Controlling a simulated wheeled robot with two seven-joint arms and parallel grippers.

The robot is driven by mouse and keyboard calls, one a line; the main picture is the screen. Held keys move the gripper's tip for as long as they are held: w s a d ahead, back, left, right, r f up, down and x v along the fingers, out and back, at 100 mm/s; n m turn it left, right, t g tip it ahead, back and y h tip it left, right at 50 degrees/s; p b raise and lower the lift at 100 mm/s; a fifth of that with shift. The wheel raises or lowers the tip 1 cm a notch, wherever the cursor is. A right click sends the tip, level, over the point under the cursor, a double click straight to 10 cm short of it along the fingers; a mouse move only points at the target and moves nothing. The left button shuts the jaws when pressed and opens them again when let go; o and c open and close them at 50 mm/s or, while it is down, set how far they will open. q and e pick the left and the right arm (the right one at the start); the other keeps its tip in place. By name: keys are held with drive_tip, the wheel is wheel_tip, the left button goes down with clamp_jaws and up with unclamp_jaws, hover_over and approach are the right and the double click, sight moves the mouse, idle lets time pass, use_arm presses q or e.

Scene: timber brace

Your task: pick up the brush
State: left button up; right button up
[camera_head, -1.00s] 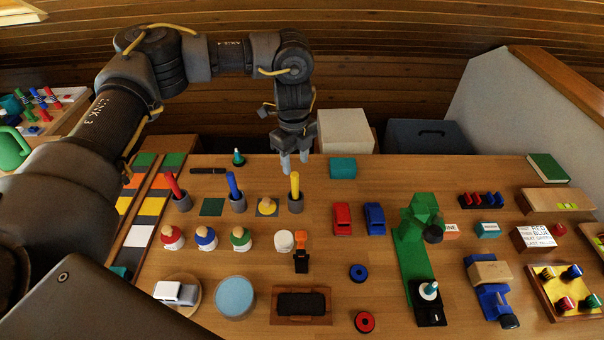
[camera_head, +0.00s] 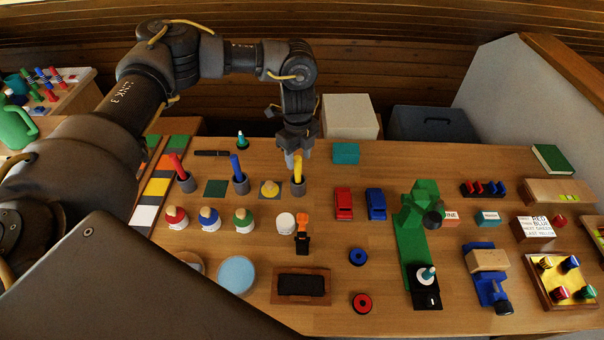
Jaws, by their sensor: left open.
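Three handles, red (camera_head: 177,165), blue (camera_head: 236,167) and yellow (camera_head: 298,167), stand upright or slightly tilted in small grey cups; their lower ends are hidden in the cups, so I cannot tell for sure which is a brush. My left gripper (camera_head: 298,158) is open and points down at the yellow handle's top, its fingers about either side of it. I cannot tell whether they touch it. An orange-and-black tool (camera_head: 302,232) stands nearer the front. My right gripper is not in view.
Red (camera_head: 343,204) and blue (camera_head: 375,204) toy cars are right of the yellow handle's cup. A teal block (camera_head: 346,153) is behind them. Several capped bottles (camera_head: 243,219) stand in front of the cups. A green stand (camera_head: 412,245) is farther right. Bare wood lies between.

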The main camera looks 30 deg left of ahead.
sight(298, 165)
use_arm(q)
drive_tip(key=f, duration=0.2)
drive_tip(key=f+p, duration=0.1)
drive_tip(key=f, duration=0.1)
drive_tip(key=shift+w+a, duration=0.15)
drive_tip(key=shift+a, duration=0.15)
drive_tip(key=shift+f, duration=0.15)
drive_tip(key=shift+d, duration=0.15)
drive_tip(key=shift+c, duration=0.3)
drive_tip(key=shift+f, duration=0.1)
drive_tip(key=c, duration=0.5)
clamp_jaws()
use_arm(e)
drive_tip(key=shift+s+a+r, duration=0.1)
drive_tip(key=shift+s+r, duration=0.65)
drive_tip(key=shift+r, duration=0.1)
